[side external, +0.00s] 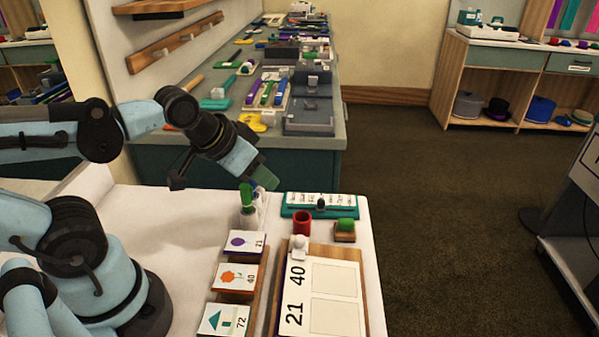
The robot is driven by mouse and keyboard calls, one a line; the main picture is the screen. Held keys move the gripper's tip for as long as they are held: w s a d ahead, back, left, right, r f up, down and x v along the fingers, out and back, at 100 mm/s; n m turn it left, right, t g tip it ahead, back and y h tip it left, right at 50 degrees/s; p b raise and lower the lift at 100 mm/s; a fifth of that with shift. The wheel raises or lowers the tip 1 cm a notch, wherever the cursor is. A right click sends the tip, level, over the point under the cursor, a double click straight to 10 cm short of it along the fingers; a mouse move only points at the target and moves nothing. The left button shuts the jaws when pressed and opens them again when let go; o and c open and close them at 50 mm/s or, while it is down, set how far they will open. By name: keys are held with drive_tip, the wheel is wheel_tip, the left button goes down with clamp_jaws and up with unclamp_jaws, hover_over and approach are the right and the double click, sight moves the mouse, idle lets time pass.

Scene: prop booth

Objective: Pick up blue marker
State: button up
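My gripper (262,178) reaches down from the left over the far part of the white table (165,225). Its fingertips look greenish and are too small to tell open from shut. Just below and left of it, a green upright thing (246,192) stands in or behind a small whitish holder (248,217). The gripper overlaps the space beside it in the picture; I cannot tell if they touch. I cannot make out a clearly blue marker; it may be hidden by the gripper or the holder.
A red cup (303,223), a teal tray (292,211), a green-topped wooden block (345,235) and a white figure (299,247) stand right of the holder. Picture cards (236,277) and a numbered board (376,318) lie nearer. A cluttered counter (225,160) stands behind.

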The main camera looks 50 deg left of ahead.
wheel_tip(320, 180, up, 4)
drive_tip(key=r+m+g, duration=0.1)
drive_tip(key=m+g, duration=0.4)
drive_tip(key=g, duration=0.1)
hover_over(252, 188)
drive_tip(key=shift+a+g, duration=0.35)
drive_tip(key=shift+g, duration=0.15)
wheel_tip(252, 188, down, 7)
drive_tip(key=shift+r, duration=0.1)
drive_tip(key=shift+w+a+f, duration=0.1)
drive_tip(key=shift+w+f, duration=0.05)
drive_tip(key=shift+f, duration=0.8)
drive_tip(key=shift+w+a+f, duration=0.1)
drive_tip(key=shift+w+f, duration=0.05)
drive_tip(key=shift+f, duration=0.8)
drive_tip(key=shift+d+f, duration=0.1)
drive_tip(key=shift+f, duration=0.7)
drive_tip(key=shift+c, duration=0.4)
clamp_jaws()
